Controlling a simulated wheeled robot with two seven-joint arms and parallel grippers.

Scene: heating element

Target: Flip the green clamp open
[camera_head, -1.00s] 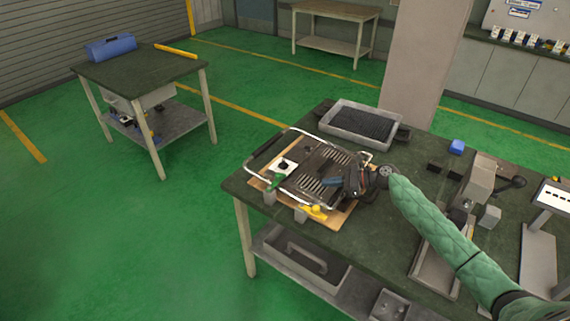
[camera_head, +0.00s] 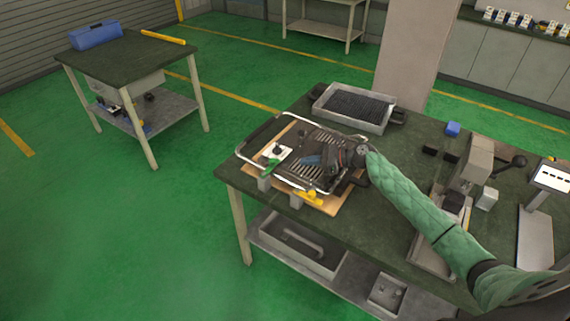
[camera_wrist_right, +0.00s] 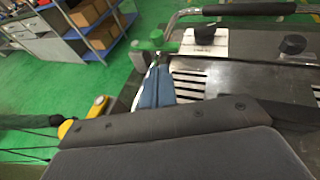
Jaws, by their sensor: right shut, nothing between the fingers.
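The green clamp (camera_head: 271,164) sits at the front left of the metal frame (camera_head: 262,130) on the wooden board (camera_head: 345,198). In the right wrist view the green clamp (camera_wrist_right: 150,44) is just beyond the blue fingertips. My right gripper (camera_head: 309,160) is over the slotted plate inside the frame and points left toward the clamp. Its fingers are together and empty in the wrist view (camera_wrist_right: 156,84). Whether the fingertips touch the clamp is unclear. A yellow clamp (camera_head: 308,197) sits at the front right of the board. My left gripper is not seen.
A grey tray (camera_head: 318,106) stands behind the frame. A blue block (camera_head: 453,128) and grey fixtures (camera_head: 470,165) are on the right of the workbench (camera_head: 390,220). A side table (camera_head: 130,60) with a blue toolbox (camera_head: 96,35) stands at left. Green floor is clear between them.

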